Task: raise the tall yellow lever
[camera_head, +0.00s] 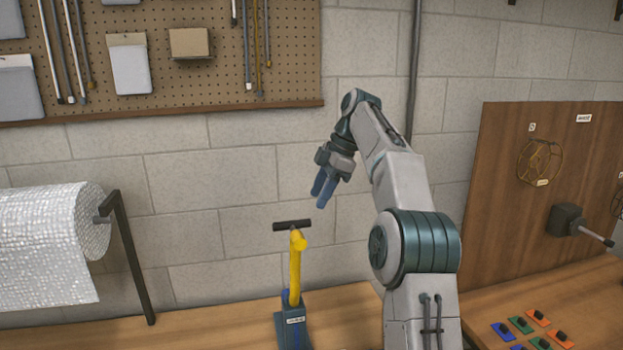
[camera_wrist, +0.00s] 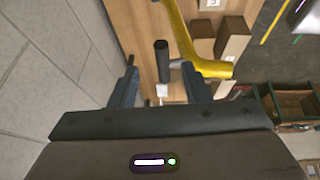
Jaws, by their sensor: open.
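The tall yellow lever (camera_head: 295,268) stands nearly upright on a blue base (camera_head: 292,325) on the workbench. A dark crossbar handle (camera_head: 292,225) sits at its top. In the wrist view the yellow lever (camera_wrist: 181,38) curves down from the top, and the dark handle (camera_wrist: 162,60) lies ahead of the space between the fingers. My gripper (camera_head: 323,188) is open and empty, above and slightly right of the handle, apart from it. In the wrist view its two fingers (camera_wrist: 160,88) are spread on either side.
A bubble-wrap roll (camera_head: 45,245) on a dark stand (camera_head: 130,255) is at the left. A block wall (camera_head: 210,190) is close behind. A wooden panel (camera_head: 500,200) with a grey switch lever (camera_head: 572,221) stands at right. Cardboard boxes (camera_wrist: 232,38) and a green-edged crate (camera_wrist: 292,103) show in the wrist view.

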